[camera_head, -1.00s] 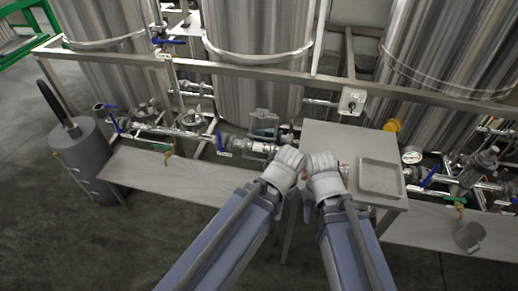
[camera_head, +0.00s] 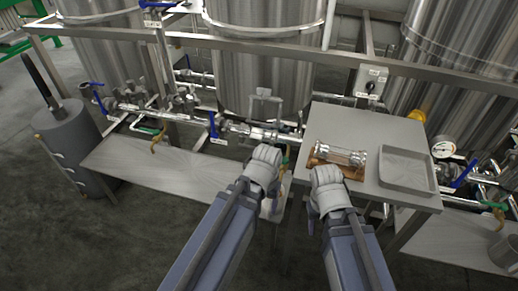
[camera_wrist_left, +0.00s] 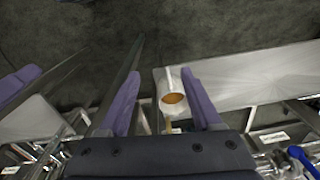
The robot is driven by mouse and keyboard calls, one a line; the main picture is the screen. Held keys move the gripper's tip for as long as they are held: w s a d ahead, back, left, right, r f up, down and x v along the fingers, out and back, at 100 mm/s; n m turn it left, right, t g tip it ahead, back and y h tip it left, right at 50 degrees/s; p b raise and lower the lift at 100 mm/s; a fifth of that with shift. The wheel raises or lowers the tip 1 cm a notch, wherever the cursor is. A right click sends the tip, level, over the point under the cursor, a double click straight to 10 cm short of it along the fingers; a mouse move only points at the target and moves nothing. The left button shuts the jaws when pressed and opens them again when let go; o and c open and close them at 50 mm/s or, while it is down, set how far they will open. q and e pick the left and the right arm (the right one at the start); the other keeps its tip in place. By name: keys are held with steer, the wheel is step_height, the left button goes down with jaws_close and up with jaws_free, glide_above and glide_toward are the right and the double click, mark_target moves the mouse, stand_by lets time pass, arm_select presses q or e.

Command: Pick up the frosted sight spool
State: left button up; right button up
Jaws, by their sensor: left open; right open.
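A glass spool with metal ends (camera_head: 341,155) lies in a brown cradle (camera_head: 352,171) on the grey table. A pale, glassy section (camera_head: 258,134) also shows in the pipe run left of the table; I cannot tell which of the two is frosted. My right gripper (camera_head: 323,174) is open and empty at the table's front edge, just in front of the cradle. My left gripper (camera_head: 267,154) is open, left of the table, over the end of the low bench. In the left wrist view, a whitish cylinder with an orange end (camera_wrist_left: 173,93) shows beyond and between its open fingers.
A shallow grey tray (camera_head: 434,172) sits on the table's right side. Large steel tanks (camera_head: 262,65) stand behind a metal frame rail. Pipes with blue-handled valves (camera_head: 213,126) run behind the low bench (camera_head: 150,172). A dark grey cylinder (camera_head: 70,145) stands at left.

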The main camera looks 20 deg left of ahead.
arm_select(q)
steer(key=w+a+f+n+t+h+b, duration=0.15)
steer(key=w+f+b, duration=0.35)
steer(key=f+b, duration=0.55)
steer(key=n+t+h+b, duration=0.1)
steer(key=n+t+b, duration=0.1)
steer(key=n+t, duration=1.3)
glide_toward(255, 136)
steer(key=w+r+n+g, duration=0.1)
steer(key=w+n+g, duration=0.1)
steer(key=shift+m, duration=0.25)
steer(key=shift+b+x, duration=1)
steer(key=shift+x, duration=2.9)
steer(key=shift+d+r, duration=0.1)
arm_select(e)
step_height(255, 136, down, 17)
arm_select(q)
steer(key=shift+c, duration=0.2)
steer(key=shift+s, duration=0.1)
jaws_close()
arm_select(e)
steer(key=shift+d, duration=0.1)
